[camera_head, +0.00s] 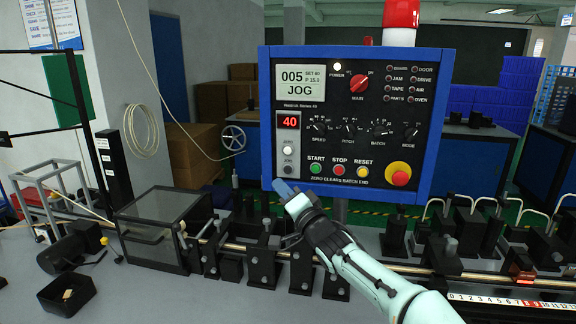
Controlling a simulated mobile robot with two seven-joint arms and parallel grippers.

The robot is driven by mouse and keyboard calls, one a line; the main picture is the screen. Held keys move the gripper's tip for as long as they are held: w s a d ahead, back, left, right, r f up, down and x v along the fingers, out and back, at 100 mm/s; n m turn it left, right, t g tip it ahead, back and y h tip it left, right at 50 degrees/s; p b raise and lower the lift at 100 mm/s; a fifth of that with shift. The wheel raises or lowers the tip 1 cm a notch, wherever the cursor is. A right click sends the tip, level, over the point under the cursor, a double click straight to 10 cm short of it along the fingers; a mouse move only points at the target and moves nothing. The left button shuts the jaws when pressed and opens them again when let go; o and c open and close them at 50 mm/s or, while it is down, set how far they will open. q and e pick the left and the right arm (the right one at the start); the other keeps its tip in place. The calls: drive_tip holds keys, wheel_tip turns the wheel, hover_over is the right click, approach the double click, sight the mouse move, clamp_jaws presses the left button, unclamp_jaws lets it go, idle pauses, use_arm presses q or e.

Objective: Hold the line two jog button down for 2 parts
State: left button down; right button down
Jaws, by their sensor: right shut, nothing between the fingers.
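The blue-framed control panel (425,110) stands upright in the middle of the head view. Its dark jog button (288,169) sits low on the left, under the white zero button (288,151). My right gripper (283,187) is shut and empty, its blue tip over the panel's lower left edge just below the jog button. I cannot tell whether the tip touches the panel. The red counter (288,121) reads 40. My left gripper is out of view.
Start (316,168), stop (339,170) and reset (362,172) buttons and a red emergency knob (399,177) lie right of the jog button. Below runs a bench line with black fixtures (263,262), a clear-sided box (150,236) and a ruler strip (510,303).

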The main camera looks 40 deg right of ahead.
sight(288, 170)
drive_tip(key=w+d+p, duration=0.1)
drive_tip(key=d+p, duration=0.1)
drive_tip(key=w+d+p, duration=0.2)
drive_tip(key=shift+w+d, duration=0.2)
drive_tip(key=shift+w, duration=0.05)
drive_tip(key=shift+p, duration=0.4)
idle(1.6)
drive_tip(key=shift+w+d+p, duration=0.3)
drive_tip(key=shift+d+p, duration=0.05)
drive_tip(key=shift+p, duration=0.05)
drive_tip(key=shift+w+d+p, duration=0.2)
drive_tip(key=shift+d+p, duration=0.1)
drive_tip(key=shift+p, duration=0.15)
idle(4.5)
